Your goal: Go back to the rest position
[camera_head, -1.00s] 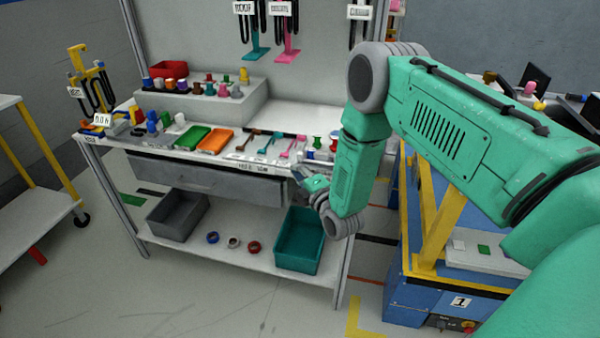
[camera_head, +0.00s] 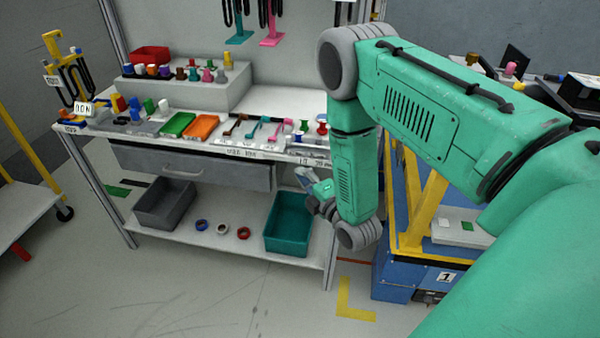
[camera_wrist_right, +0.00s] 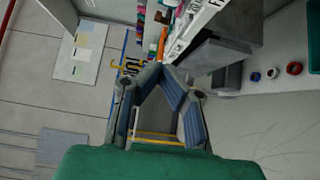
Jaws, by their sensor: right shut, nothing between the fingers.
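My right gripper (camera_head: 304,178) hangs at the right front of the workbench (camera_head: 305,164), at the end of my green arm. In the head view it is small and partly hidden by my wrist, just above the teal bin. In the right wrist view its two fingers (camera_wrist_right: 159,70) meet at the tips, with nothing between them. It looks clear of the bench. My left gripper is in neither view.
A grey drawer (camera_head: 190,170) sits under the bench top. A grey bin (camera_head: 164,203) and a teal bin (camera_head: 288,224) stand on the lower shelf. A blue and yellow unit (camera_head: 393,273) stands right of the bench. Floor in front is clear.

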